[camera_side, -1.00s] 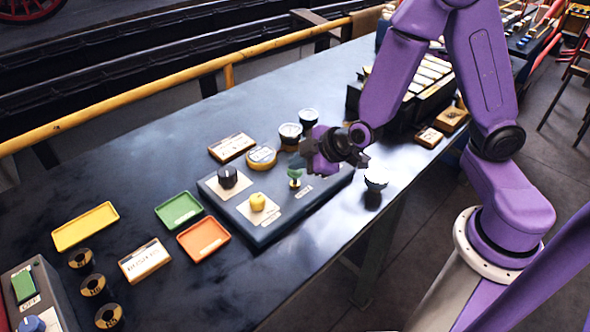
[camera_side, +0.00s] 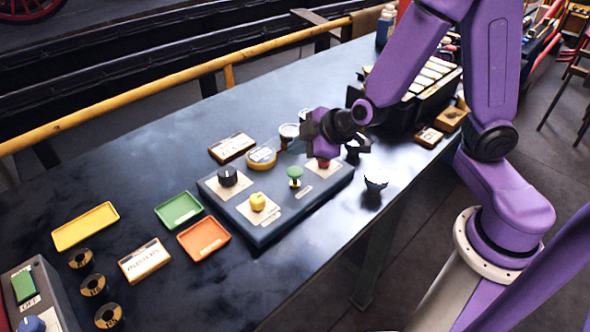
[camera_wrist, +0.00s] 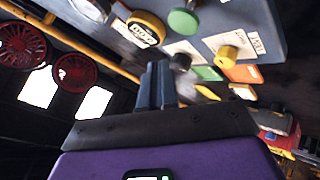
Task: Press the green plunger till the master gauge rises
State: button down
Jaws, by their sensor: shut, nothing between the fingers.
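The green plunger (camera_side: 294,172) stands upright on the grey control panel (camera_side: 270,233), its round green cap raised on a stem. It also shows at the top of the wrist view (camera_wrist: 183,21). My gripper (camera_side: 296,147) is shut and empty, above and slightly behind the plunger, apart from it. Its closed fingers show in the wrist view (camera_wrist: 158,82).
The panel also carries a black knob (camera_side: 228,176), a yellow knob (camera_side: 257,201) and a red button (camera_side: 323,162). Other dials (camera_side: 289,131) stand behind my gripper. A white-topped round item (camera_side: 376,180) stands right of the panel. Green (camera_side: 179,210) and orange (camera_side: 204,238) trays lie left.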

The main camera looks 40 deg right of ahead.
jog(key=shift+r, duration=0.95)
jog(key=shift+a, duration=0.1)
jog(key=s+a+r+n+g+y, duration=0.1)
jog(key=s+a+g+y, duration=0.15)
jog(key=s, duration=0.55)
jog(key=s+a+r+n+g+y, duration=0.1)
jog(key=s+a+g, duration=0.25)
jog(key=s, duration=0.45)
jog(key=s+d+r+g+h, duration=0.1)
jog(key=s+d+g+h, duration=0.1)
jog(key=s+d+h, duration=0.3)
jog(key=s+d, duration=0.4)
jog(key=d, duration=0.2)
jog(key=shift+d+r+m+g, duration=0.15)
jog(key=shift+r+m+g, duration=0.15)
jog(key=shift+r+g, duration=0.1)
jog(key=shift+f, duration=0.1)
